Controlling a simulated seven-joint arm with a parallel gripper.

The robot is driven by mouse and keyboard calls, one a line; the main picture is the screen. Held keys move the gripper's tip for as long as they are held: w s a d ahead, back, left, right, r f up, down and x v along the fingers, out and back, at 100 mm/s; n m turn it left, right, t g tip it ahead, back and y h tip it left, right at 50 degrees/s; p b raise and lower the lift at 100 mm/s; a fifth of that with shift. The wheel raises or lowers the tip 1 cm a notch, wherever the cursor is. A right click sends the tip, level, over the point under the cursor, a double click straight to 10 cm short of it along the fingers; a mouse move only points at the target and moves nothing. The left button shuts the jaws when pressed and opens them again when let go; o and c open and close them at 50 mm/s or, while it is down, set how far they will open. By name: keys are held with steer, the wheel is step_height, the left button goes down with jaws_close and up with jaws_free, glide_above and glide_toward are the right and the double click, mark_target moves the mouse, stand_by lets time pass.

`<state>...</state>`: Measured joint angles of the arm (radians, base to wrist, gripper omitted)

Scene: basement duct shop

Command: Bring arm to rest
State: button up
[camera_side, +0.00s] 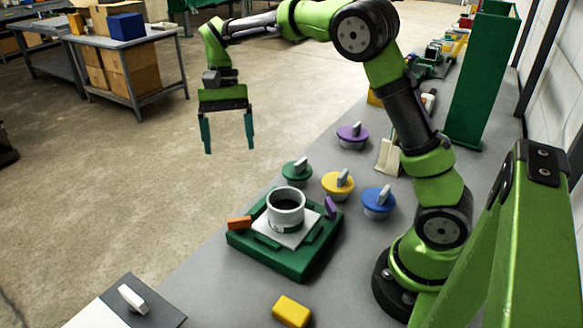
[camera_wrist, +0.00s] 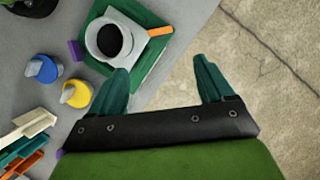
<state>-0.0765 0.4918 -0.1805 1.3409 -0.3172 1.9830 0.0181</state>
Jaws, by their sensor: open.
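My gripper (camera_side: 229,137) hangs open and empty, fingers pointing down, high at the left of the grey bench in the side view. In the wrist view my gripper (camera_wrist: 163,82) also shows open, with nothing between its two green fingers. My arm rises from its base on the bench and reaches over to the left. A grey ring-shaped collar (camera_side: 286,205) sits on a white plate on a green fixture block (camera_side: 291,265), well apart from my gripper. The wrist view shows the collar (camera_wrist: 103,57) and the green block (camera_wrist: 155,75) near the top.
Purple (camera_side: 351,132), green (camera_side: 296,171), yellow (camera_side: 338,183) and blue (camera_side: 378,201) knobbed lids stand on the bench (camera_side: 205,270). A yellow block (camera_side: 291,311) lies at the front. A tall green duct (camera_side: 479,85) stands at the back right. Open floor lies left.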

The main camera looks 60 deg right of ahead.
stand_by(0.3)
steer(key=s+r+n+t, duration=0.1)
steer(key=s+n+t, duration=0.1)
steer(key=s+t, duration=0.3)
steer(key=s+r+n+t+h, duration=0.1)
steer(key=s+t, duration=0.4)
steer(key=s, duration=0.8)
steer(key=shift+s+r+n, duration=0.35)
steer(key=shift+r+n, duration=0.4)
steer(key=shift+n, duration=0.35)
